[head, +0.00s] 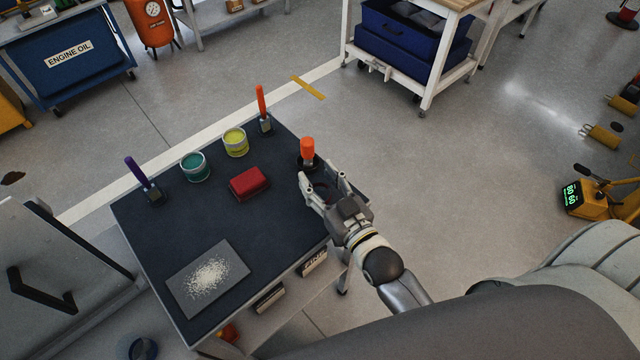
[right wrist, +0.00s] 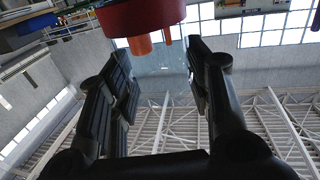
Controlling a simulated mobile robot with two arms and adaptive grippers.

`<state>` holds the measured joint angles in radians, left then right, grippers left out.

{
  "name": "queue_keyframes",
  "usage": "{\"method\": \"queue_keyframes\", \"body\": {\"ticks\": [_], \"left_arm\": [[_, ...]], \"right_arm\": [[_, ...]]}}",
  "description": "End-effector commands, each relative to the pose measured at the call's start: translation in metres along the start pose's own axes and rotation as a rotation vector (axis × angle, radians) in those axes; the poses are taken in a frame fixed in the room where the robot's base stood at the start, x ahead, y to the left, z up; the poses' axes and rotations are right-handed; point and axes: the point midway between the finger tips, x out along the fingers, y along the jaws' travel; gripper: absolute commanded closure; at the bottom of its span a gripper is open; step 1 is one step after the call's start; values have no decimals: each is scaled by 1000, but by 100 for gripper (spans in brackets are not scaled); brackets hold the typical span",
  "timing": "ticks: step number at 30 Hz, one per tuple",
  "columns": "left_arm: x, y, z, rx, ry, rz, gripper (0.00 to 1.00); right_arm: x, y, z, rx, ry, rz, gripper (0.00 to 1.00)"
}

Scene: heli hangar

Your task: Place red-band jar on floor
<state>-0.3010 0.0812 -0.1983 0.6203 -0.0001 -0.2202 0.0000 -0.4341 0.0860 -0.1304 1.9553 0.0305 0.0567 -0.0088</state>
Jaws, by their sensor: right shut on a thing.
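My right gripper (head: 318,172) is over the right corner of the dark-topped table, its fingers pointing away from me. In the right wrist view its two fingers (right wrist: 155,60) stand apart, with a round red thing (right wrist: 140,15) at their tips. I take this to be the red-band jar, held in the grip; most of it is cut off there, and in the head view the fingers largely hide it. The grey floor (head: 440,190) is open to the right of the table. My left gripper is not in view.
The table (head: 180,225) holds teal (head: 195,167) and yellow (head: 236,142) jars, a red block (head: 249,183), a speckled plate (head: 208,278) and upright handled tools. An orange-topped thing (head: 307,147) stands just beyond the gripper. A white cart (head: 425,90) stands behind; yellow equipment (head: 590,200) is at right.

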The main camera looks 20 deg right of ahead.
Motion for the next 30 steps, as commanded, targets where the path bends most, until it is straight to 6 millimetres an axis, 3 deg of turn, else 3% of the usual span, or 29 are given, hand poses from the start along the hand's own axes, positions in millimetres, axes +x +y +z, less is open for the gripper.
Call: {"method": "queue_keyframes", "body": {"ticks": [3, 15, 16, 21, 30], "left_arm": [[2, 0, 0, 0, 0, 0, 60], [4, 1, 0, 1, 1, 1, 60], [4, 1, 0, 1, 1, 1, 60], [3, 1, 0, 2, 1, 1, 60], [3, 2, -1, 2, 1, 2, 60]], "right_arm": [[0, 0, 14, 0, -1, 0, 83], [-1, 0, 19, 1, 1, 0, 83], [-1, 0, 19, 1, 0, 0, 53], [-1, 0, 19, 1, 0, 0, 33], [-1, 0, 18, 1, 0, 0, 33]]}}
